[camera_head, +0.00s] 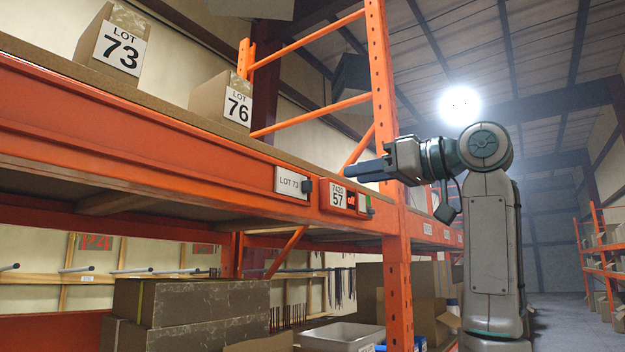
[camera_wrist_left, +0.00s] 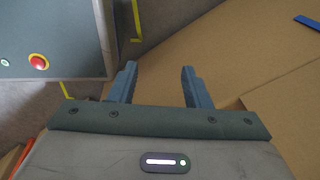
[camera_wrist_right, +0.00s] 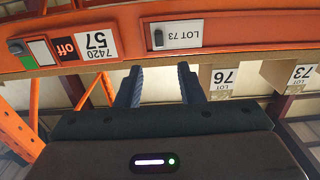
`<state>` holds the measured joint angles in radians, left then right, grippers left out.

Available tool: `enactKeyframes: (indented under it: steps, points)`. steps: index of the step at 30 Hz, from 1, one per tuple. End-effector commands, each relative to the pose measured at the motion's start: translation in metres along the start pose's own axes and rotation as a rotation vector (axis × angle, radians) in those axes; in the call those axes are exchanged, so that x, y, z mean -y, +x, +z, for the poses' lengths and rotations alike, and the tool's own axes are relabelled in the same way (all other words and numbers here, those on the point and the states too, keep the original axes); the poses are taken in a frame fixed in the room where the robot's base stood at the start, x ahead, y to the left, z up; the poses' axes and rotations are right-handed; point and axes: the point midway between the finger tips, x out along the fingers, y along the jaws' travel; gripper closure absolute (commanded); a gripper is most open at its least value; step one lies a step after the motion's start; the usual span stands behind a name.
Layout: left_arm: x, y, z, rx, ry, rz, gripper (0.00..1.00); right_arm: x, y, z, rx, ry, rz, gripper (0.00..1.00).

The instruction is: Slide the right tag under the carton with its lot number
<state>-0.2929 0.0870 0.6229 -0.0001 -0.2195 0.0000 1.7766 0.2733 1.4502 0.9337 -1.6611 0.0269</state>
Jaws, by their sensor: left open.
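A white tag marked LOT 73 (camera_head: 291,183), with a dark knob at its right end, is on the orange beam. On the shelf above stand the LOT 73 carton (camera_head: 99,60) at far left and the LOT 76 carton (camera_head: 207,97), nearer the tag. The tag is to the right of both cartons. My right gripper (camera_head: 350,171) is in front of the beam, near the tag's right. In the right wrist view it (camera_wrist_right: 160,69) is open and empty, with the tag (camera_wrist_right: 180,35) upside down beyond the fingers. My left gripper (camera_wrist_left: 158,72) is open and empty above brown cardboard.
A red label holder reading 7420 57 (camera_head: 338,198) sits on the beam right beside the tag. An orange rack upright (camera_head: 389,120) stands to its right. Large cartons (camera_head: 195,300) and a pale bin (camera_head: 340,338) are below the beam.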

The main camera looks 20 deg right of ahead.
Motion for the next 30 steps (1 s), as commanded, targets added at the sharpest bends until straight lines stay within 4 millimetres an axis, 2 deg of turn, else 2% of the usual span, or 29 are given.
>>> enactKeyframes:
  steps: [3,6,10,15,19,27,28,30]
  points:
    - [-0.015,-0.019,0.02,0.029,-0.006,0.018,0.56,0.0,0.024,-0.004,0.004,0.003,-0.003,0.65]
    - [-0.018,-0.032,0.026,0.038,-0.007,0.021,0.56,0.0,0.044,-0.005,0.004,0.004,-0.004,0.65]
    - [-0.01,-0.045,0.02,0.032,-0.004,0.015,0.56,0.0,0.068,-0.004,0.003,0.004,-0.003,0.65]
    - [0.003,-0.054,-0.005,0.002,0.0,0.001,0.56,0.0,0.088,-0.002,0.002,0.003,-0.001,0.65]
    - [0.007,-0.056,-0.013,-0.009,0.001,-0.002,0.56,0.0,0.095,-0.001,0.0,0.003,-0.001,0.65]
    - [-0.001,-0.056,0.002,0.01,-0.002,0.006,0.56,0.0,0.097,0.001,0.0,0.003,0.0,0.65]
    - [-0.003,-0.056,0.004,0.012,-0.003,0.008,0.56,0.0,0.097,0.001,0.0,0.003,0.0,0.67]
    - [-0.006,-0.056,0.005,0.015,-0.004,0.012,0.56,0.0,0.097,0.001,0.0,0.003,0.0,0.81]
